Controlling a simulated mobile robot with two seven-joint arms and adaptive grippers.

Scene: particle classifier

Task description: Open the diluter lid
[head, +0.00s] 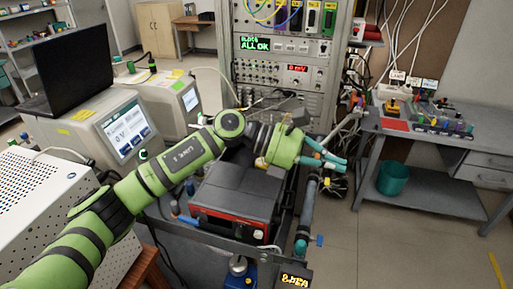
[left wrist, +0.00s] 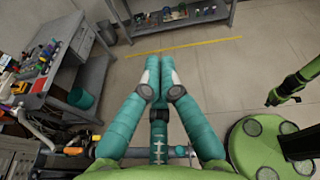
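A dark grey box with a red-edged front (head: 235,200) stands on the cart in the middle of the head view; it may be the diluter, but no label on it is readable. Its flat top looks closed, and my left arm crosses above its back edge. My left gripper (head: 327,160) is past the box's right side, over the aisle, apart from the box. In the left wrist view the teal fingers (left wrist: 160,62) come together at the tips with nothing held between them. My right gripper is not in view.
A black laptop (head: 68,72) sits on a beige instrument with a screen (head: 122,130) at left. An instrument rack (head: 280,65) stands behind. A grey bench (head: 440,160) with a teal bin (head: 392,178) is at right. Floor between cart and bench is clear.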

